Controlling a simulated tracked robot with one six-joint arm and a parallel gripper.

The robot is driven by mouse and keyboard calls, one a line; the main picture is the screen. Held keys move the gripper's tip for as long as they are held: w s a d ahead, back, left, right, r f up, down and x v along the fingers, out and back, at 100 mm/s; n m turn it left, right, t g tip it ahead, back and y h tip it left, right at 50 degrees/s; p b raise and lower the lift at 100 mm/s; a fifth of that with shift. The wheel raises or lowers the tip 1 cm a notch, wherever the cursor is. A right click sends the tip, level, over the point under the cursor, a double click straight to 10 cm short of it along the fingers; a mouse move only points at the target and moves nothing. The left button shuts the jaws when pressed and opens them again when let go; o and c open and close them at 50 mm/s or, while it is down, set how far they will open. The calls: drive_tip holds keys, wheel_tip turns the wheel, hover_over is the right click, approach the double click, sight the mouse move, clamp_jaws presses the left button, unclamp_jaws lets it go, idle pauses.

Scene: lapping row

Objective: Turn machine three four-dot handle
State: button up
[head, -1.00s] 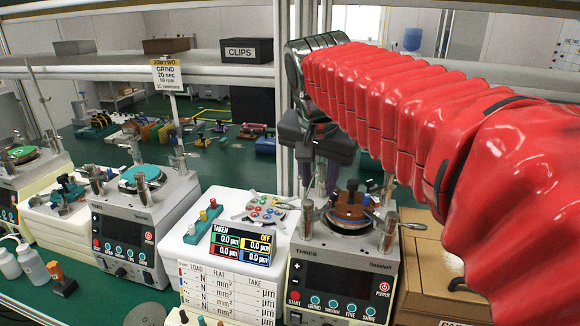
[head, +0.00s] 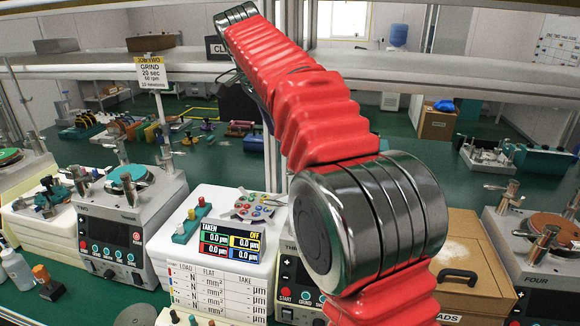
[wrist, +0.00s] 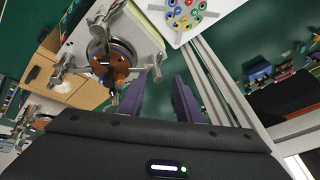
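Machine three (head: 290,268) stands in the middle of the head view, mostly hidden behind my arm; part of its panel shows. The wrist view shows a machine top (wrist: 145,32) at upper left, with chrome posts and a round brown-orange workpiece holder (wrist: 118,60) on its plate. Small dark spots show there, but I cannot tell which handle bears four dots. My gripper (wrist: 157,98) has its two purple fingers apart with nothing seen between them, below and right of the holder in the wrist picture. In the head view the fingers are hidden behind the arm.
Machine two (head: 110,230) stands left and machine four (head: 545,262) right. A white block with a gauge display (head: 232,240) and a tray of coloured pieces (head: 256,207) lie left of machine three. A wooden box (head: 470,255) stands to its right. A shelf rail (head: 440,72) crosses behind.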

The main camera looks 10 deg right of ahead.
drive_tip(key=shift+f, duration=0.1)
drive_tip(key=x, duration=1.3)
drive_tip(key=shift+d+f, duration=0.1)
drive_tip(key=shift+f, duration=0.25)
clamp_jaws()
idle(0.5)
